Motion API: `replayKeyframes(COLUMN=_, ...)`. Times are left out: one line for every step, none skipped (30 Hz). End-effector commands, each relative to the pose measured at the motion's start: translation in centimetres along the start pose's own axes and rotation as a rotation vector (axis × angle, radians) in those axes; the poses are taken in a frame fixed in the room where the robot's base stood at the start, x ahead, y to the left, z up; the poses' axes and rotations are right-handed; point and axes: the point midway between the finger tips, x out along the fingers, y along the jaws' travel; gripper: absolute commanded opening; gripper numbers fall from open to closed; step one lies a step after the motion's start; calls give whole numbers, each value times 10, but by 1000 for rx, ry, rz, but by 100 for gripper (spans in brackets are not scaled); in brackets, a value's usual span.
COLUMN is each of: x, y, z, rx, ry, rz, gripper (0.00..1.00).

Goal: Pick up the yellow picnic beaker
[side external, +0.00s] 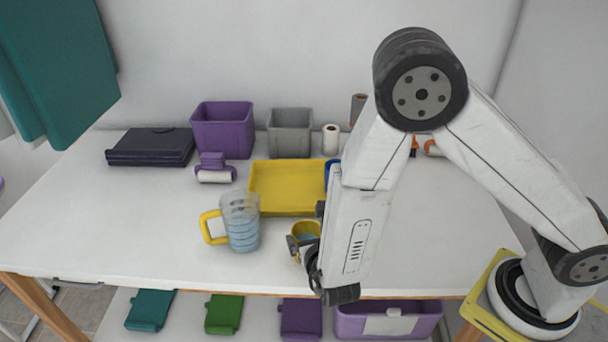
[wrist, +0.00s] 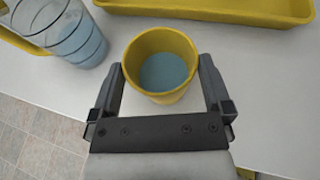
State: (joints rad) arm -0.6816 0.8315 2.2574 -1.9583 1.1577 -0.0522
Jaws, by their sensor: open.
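The yellow picnic beaker (wrist: 161,44) stands upright near the front edge of the counter, with a blue-grey inside or contents. In the wrist view it sits between the two open fingers of my gripper (wrist: 162,88), with its rim near both fingertips; I cannot tell whether they touch it. In the side view the beaker (side external: 307,229) is partly hidden behind my gripper (side external: 298,245), which is low at the counter's front edge.
A clear jug (side external: 240,222) with a yellow handle and blue liquid stands just left of the beaker. A yellow tray (side external: 287,209) lies behind it. A purple bin (side external: 223,132) and a grey bin (side external: 290,133) stand at the back. The counter's left front is clear.

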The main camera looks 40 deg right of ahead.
Motion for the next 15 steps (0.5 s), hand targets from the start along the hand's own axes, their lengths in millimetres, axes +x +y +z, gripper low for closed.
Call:
replayKeyframes(x=6, y=-1, z=0, rx=0, ry=1, rz=-4, gripper=100)
replayKeyframes(x=10, y=-1, z=0, rx=0, ry=1, rz=-3, gripper=100)
replayKeyframes(x=13, y=-1, z=0, rx=0, ry=1, rz=-3, gripper=100)
replayKeyframes(x=15, y=0, z=0, rx=0, ry=1, rz=-3, gripper=100)
replayKeyframes(x=17, y=0, z=0, rx=0, ry=1, rz=-2, gripper=100)
replayKeyframes(x=19, y=0, z=0, rx=0, ry=0, rz=-2, gripper=100)
replayKeyframes(x=20, y=0, z=0, rx=0, ry=0, rz=-1, gripper=100)
replayKeyframes(x=21, y=0, z=0, rx=0, ry=0, rz=-1, gripper=100)
replayKeyframes(x=22, y=0, z=0, rx=-1, ry=0, rz=-1, gripper=100)
replayKeyframes(x=22, y=0, z=0, rx=-1, ry=0, rz=-1, gripper=100)
replayKeyframes(x=22, y=0, z=0, rx=-1, ry=0, rz=-1, gripper=100)
replayKeyframes(x=22, y=0, z=0, rx=-1, ry=0, rz=0, gripper=100)
replayKeyframes(x=22, y=0, z=0, rx=-1, ry=0, rz=0, gripper=100)
replayKeyframes(x=22, y=0, z=0, rx=-1, ry=0, rz=0, gripper=100)
replayKeyframes(x=22, y=0, z=0, rx=-1, ry=0, rz=0, gripper=100)
